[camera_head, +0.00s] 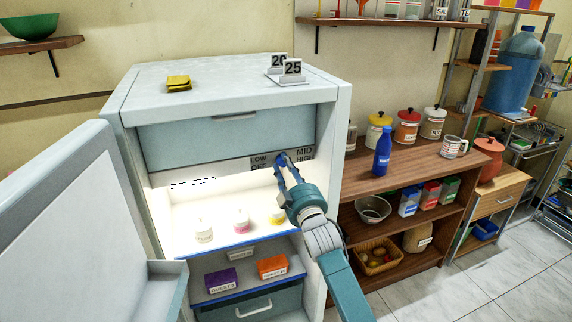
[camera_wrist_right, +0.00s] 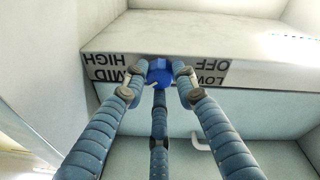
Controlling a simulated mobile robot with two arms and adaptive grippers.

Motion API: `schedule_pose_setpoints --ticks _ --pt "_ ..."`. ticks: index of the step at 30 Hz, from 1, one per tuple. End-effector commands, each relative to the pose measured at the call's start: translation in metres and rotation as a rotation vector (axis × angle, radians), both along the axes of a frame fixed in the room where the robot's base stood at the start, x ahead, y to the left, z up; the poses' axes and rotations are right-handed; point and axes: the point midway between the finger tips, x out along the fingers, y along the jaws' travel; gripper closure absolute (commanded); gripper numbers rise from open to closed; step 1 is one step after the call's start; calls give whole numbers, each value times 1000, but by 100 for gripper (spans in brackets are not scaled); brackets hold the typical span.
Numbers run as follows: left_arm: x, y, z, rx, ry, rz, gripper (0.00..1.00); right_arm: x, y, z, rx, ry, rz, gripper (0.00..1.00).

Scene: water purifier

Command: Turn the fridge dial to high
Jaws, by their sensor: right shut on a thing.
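The fridge (camera_head: 225,72) stands with its door (camera_head: 70,200) swung open to the left. The blue dial (camera_head: 281,157) is on the strip below the upper compartment, between LOW/OFF on the left and MID/HIGH on the right. The right wrist view shows the dial (camera_wrist_right: 160,72) and its labels upside down. A small pale mark shows at the dial's lower-left edge there, but which setting it points to is unclear. My right gripper (camera_head: 286,168) is shut on the dial, its fingers (camera_wrist_right: 161,78) on both sides. My left gripper is out of view.
Inside the lit fridge, small jars (camera_head: 241,219) stand below my right gripper; purple and orange boxes (camera_head: 272,267) sit lower. A wooden shelf (camera_head: 400,180) with a blue bottle (camera_head: 382,152) stands to the right. Number signs (camera_head: 291,70) are on the fridge top.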

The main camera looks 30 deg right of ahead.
Motion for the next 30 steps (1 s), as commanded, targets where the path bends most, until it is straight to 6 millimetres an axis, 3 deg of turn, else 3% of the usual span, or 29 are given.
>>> schedule_pose_setpoints --ticks 12,30 --pt "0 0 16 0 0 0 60 0 1 -1 271 -59 -2 98" --pt "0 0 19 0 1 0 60 0 2 -4 354 -76 -1 98"
